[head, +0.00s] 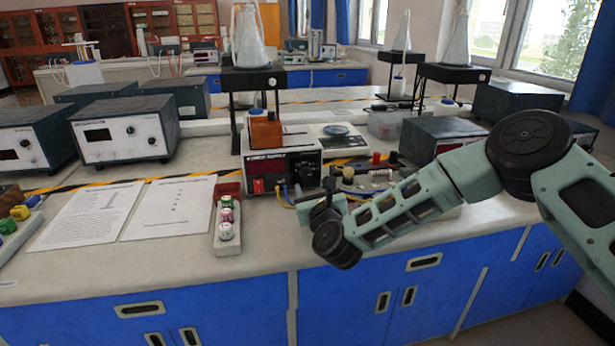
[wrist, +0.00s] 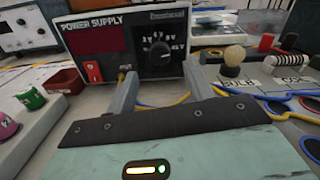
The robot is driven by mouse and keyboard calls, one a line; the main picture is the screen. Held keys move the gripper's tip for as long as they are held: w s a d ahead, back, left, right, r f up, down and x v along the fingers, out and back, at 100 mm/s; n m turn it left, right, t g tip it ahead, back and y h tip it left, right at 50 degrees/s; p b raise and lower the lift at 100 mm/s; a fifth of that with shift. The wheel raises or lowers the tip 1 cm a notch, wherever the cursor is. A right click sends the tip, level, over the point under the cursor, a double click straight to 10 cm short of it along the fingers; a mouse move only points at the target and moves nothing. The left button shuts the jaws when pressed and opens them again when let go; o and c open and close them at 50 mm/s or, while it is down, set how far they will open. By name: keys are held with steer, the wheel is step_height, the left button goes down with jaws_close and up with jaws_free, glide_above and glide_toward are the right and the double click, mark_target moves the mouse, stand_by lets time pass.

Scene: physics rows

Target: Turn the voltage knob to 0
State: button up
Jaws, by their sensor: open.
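The power supply (head: 283,168) stands on the bench, with its front facing me; it also shows in the wrist view (wrist: 110,40). Its black voltage knob (wrist: 160,55) is on the right part of the front panel, with scale marks around it. The knob's exact setting is too small to read. A red switch (wrist: 93,71) is left of the knob, and the display above it is dark red. My gripper (wrist: 159,78) is open and empty, its two fingers spread below and to either side of the knob, apart from it. In the head view its fingers are hard to make out.
Blue and yellow wires (wrist: 215,98) run across the bench close to the right finger. A board with terminals and a coil (wrist: 283,62) lies at the right. A block with colored weights (head: 227,230) lies at the left. An orange-brown block (head: 265,130) sits on the supply.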

mark_target(307, 176)
steer(key=shift+x, duration=3.15)
steer(key=shift+f, duration=0.1)
steer(key=c, duration=1)
